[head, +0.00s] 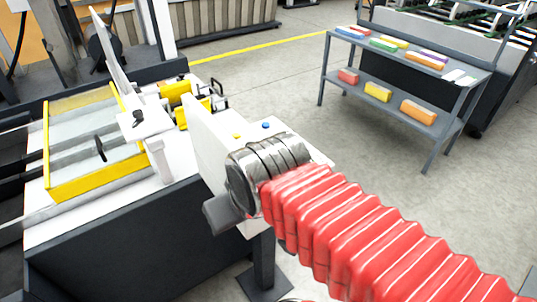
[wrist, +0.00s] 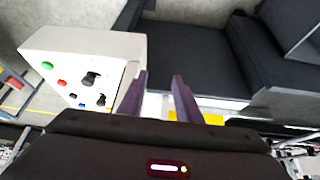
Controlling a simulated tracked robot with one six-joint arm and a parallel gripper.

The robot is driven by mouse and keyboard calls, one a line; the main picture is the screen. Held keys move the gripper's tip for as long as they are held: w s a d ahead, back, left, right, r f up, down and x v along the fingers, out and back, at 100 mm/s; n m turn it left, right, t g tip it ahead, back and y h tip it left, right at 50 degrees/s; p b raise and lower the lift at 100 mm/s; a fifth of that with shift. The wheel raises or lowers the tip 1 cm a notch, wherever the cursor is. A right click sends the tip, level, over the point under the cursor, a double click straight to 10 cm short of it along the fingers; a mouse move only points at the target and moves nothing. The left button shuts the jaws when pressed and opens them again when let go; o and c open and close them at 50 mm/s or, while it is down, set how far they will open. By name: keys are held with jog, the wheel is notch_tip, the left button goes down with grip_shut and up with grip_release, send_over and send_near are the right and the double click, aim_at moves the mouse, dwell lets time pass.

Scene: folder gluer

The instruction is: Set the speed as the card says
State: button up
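A white control box (wrist: 85,62) is at the left in the wrist view. It carries a green button (wrist: 47,65), a red button (wrist: 62,82), a large black knob (wrist: 92,79), a smaller dark knob (wrist: 101,101) and a blue button (wrist: 82,105). The knob markings are too small to read. My gripper (wrist: 160,78) is open and empty, its two dark purple fingers apart, just right of the box. In the head view, my arm hides most of the box (head: 205,140); its blue button (head: 266,125) shows. I cannot make out a readable card.
A machine with a yellow-framed guard (head: 85,192) stands at the left. A white block with a black knob (head: 137,115) is on it. A grey two-shelf rack (head: 395,108) with coloured boxes stands at the back right. Open floor (head: 290,85) lies between them.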

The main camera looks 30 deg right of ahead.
jog(key=shift+w, duration=0.3)
jog(key=shift+a, duration=0.1)
